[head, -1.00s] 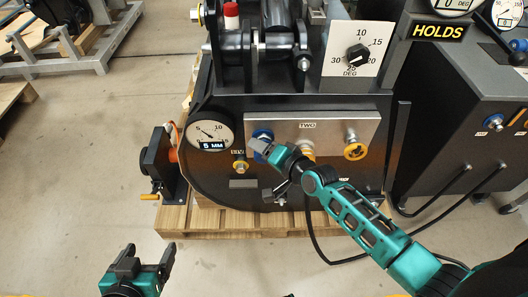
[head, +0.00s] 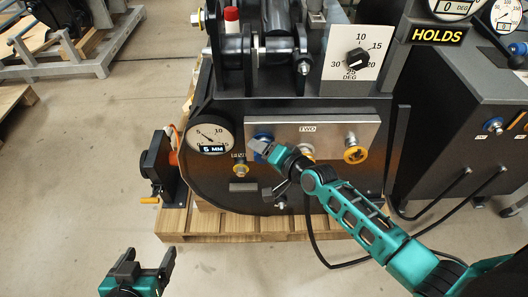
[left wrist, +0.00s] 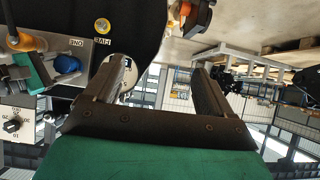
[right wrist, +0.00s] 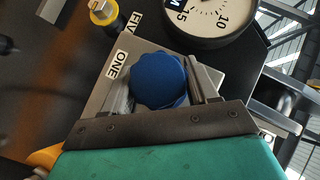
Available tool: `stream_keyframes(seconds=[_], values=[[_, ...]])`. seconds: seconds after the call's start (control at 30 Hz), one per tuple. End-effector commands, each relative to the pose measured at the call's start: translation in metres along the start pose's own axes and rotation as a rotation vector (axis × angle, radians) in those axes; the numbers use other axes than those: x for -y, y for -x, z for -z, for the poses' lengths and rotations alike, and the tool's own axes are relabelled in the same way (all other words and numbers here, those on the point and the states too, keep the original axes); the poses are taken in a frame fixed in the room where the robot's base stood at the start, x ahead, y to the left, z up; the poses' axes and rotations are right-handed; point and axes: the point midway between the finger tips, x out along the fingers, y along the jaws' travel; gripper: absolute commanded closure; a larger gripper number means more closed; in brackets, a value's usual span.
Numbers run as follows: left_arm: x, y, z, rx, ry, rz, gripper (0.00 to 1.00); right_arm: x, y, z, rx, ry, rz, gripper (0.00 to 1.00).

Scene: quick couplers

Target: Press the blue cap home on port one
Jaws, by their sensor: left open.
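The blue cap (right wrist: 158,80) is a round knob with a scalloped edge, in front of the metal plate beside the "ONE" label (right wrist: 118,65). How far it sits on port one is hidden. In the head view, blue (head: 263,135) shows at the plate's left end. My right gripper (head: 262,150) is there, and in the right wrist view its fingers (right wrist: 161,92) are shut on the cap's two sides. My left gripper (head: 153,262) is open and empty, low in the head view. Its two fingers (left wrist: 160,85) stand wide apart. The left wrist view also shows blue (left wrist: 66,64) by the "ONE" label.
The metal plate (head: 335,130) also bears the label "TWO" and a yellow port (head: 354,153). A gauge (head: 211,135) reading 5 MM and a yellow fitting (head: 240,168) are left of it. A crank unit (head: 160,165) stands further left.

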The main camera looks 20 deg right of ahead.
Motion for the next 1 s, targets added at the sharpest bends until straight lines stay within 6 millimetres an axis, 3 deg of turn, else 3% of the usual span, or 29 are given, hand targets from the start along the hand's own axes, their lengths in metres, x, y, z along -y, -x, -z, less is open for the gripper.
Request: stream_keyframes(seconds=[0.3,0.63,0.77,1.0], values=[[-0.001,0.0,-0.001,0.001,0.001,-0.001,0.16,0.0,0.0,0.001,-0.002,0.001,0.001,0.12],[-0.001,0.002,0.001,0.001,0.0,-0.001,0.16,0.001,0.006,0.001,-0.002,0.0,0.0,0.12],[0.0,0.005,0.007,-0.004,-0.002,0.001,0.16,0.001,0.024,0.001,-0.001,0.001,-0.001,0.12],[0.008,0.011,0.008,0.002,-0.008,0.02,0.16,0.002,0.076,0.001,0.0,0.002,-0.002,0.12]])
